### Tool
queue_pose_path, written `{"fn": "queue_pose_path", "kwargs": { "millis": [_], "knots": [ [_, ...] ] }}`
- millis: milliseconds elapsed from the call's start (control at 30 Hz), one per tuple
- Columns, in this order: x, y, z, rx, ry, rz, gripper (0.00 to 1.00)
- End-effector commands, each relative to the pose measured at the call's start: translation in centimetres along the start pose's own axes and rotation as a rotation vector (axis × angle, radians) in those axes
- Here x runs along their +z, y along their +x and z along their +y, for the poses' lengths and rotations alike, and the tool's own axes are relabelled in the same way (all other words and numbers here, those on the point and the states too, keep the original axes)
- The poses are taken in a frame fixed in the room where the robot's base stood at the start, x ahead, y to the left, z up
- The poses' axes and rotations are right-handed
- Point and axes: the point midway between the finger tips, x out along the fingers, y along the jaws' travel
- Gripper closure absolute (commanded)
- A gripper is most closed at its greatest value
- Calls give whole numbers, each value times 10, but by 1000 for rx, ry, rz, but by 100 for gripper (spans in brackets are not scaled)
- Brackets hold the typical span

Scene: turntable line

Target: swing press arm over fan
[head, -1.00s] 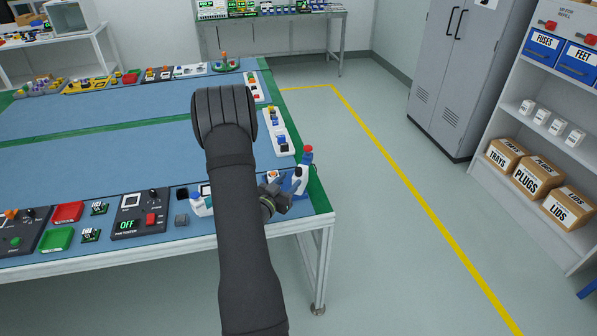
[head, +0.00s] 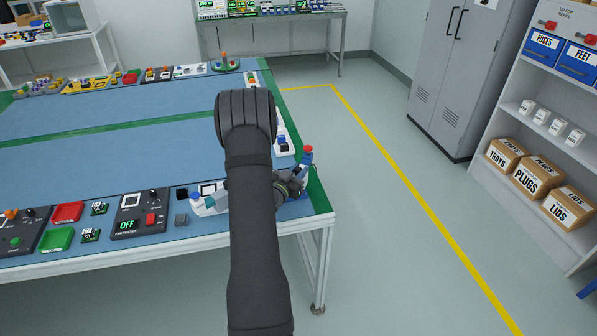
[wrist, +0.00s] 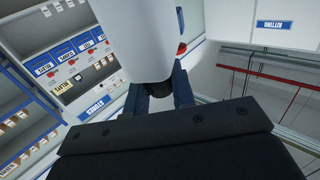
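The press post (head: 305,165) is blue with a red top and stands at the table's right front corner. My gripper (head: 290,186) is at its left side, low over the table, partly hidden by my own arm. In the wrist view, a large pale grey-white part (wrist: 133,40) fills the space just before my fingers (wrist: 160,95), with red and blue parts behind it. It looks like the press arm. The fingers stand apart, but I cannot tell whether they grip it. A white fixture (head: 205,203) shows left of my arm. I cannot make out the fan.
The blue-topped table (head: 70,165) has a clear middle. A fan tester panel (head: 138,213) and red (head: 67,212) and green (head: 57,239) trays line its front edge. A white strip holder (head: 284,140) lies at the right edge. Open floor is to the right.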

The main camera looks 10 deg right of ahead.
Motion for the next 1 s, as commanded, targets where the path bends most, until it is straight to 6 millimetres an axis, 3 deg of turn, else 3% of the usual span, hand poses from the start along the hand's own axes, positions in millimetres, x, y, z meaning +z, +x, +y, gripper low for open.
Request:
{"fn": "queue_pose_path", "kwargs": {
  "millis": [467,1000],
  "knots": [
    [0,0,2,-64,-2,-1,100],
    [1,1,3,-484,-1,-3,100]
  ]
}}
